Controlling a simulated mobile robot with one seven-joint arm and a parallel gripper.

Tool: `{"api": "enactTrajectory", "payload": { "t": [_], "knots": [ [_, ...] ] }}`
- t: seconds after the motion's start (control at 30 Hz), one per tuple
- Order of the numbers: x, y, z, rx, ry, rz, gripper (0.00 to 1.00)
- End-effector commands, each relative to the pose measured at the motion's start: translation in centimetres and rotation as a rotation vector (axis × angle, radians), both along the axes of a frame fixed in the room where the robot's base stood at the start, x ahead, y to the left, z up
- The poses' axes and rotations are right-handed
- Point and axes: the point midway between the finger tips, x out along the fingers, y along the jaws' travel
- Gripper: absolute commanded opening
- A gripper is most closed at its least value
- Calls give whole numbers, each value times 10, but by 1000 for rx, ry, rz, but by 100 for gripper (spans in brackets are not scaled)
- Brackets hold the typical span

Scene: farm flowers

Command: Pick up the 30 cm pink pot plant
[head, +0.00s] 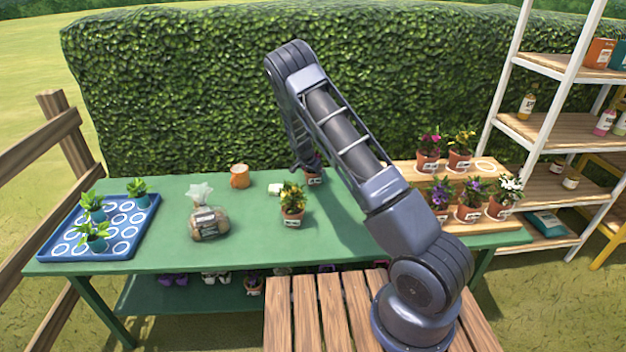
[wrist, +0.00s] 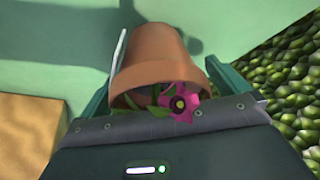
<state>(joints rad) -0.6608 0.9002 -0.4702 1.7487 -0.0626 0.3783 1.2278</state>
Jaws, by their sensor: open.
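A terracotta pot (wrist: 155,52) with a pink flower (wrist: 180,102) and green leaves fills the middle of the wrist view. A white label sticks out at its left edge. My gripper (wrist: 158,78) is open, with one teal finger on each side of the pot. I cannot tell whether either finger touches it. In the head view, this pot (head: 314,178) stands on the green table (head: 250,250) near the back edge. Its plant is mostly hidden there by my gripper (head: 303,164) and arm.
A yellow-flowered pot (head: 292,210) stands just in front. A brown container (head: 240,176), a bag (head: 208,222) and a blue tray (head: 130,247) are to the left. Several flower pots stand on a wooden stepped stand (head: 405,172) at right. A hedge (head: 180,90) rises behind.

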Motion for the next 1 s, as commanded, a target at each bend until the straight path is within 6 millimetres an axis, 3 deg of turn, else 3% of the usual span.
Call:
{"api": "enactTrajectory", "payload": {
  "t": [0.07, 0.3, 0.37, 0.73, 0.87, 1.0],
  "knots": [
    [0, 0, 0, 0, 0, 0, 98],
    [0, 0, 0, 0, 0, 0, 51],
    [0, 0, 1, 1, -1, 0, 42],
    [0, 1, 11, 1, -2, 1, 42],
    [1, 1, 31, 2, -4, 1, 42],
    [1, 1, 63, 3, -5, 0, 42]
  ]
}}
